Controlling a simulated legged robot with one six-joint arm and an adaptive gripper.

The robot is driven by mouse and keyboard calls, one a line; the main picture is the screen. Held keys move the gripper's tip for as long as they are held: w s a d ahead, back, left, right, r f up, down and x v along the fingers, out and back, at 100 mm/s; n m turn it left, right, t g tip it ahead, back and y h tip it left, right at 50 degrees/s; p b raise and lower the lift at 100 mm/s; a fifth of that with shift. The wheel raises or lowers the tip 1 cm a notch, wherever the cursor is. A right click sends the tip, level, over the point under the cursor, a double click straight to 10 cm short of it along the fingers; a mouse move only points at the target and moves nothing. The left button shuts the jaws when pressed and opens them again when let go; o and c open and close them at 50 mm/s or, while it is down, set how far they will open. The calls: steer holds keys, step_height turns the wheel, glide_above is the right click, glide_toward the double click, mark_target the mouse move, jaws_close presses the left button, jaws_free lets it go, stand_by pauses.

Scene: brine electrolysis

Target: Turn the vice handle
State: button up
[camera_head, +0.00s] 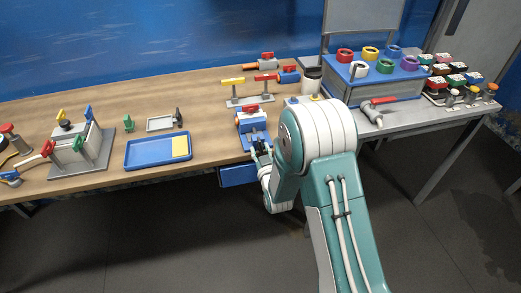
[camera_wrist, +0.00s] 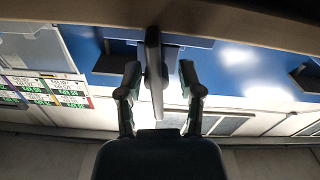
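The vice (camera_head: 252,122), blue and grey with a red part on top, is at the front edge of the wooden bench. My gripper (camera_head: 262,152) is just in front of it, partly hidden by my own arm in the head view. In the wrist view a dark upright bar, seemingly the vice handle (camera_wrist: 154,72), stands between the two fingers of my gripper (camera_wrist: 160,78). The fingers are apart, with a visible gap on each side of the bar. The handle cannot be made out in the head view.
A blue tray (camera_head: 140,163) with a yellow piece lies left of the vice. A stand with yellow and red valve handles (camera_head: 250,99) is behind it. The floor in front is clear.

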steer(key=shift+r, duration=0.1)
steer(key=v, duration=1.2)
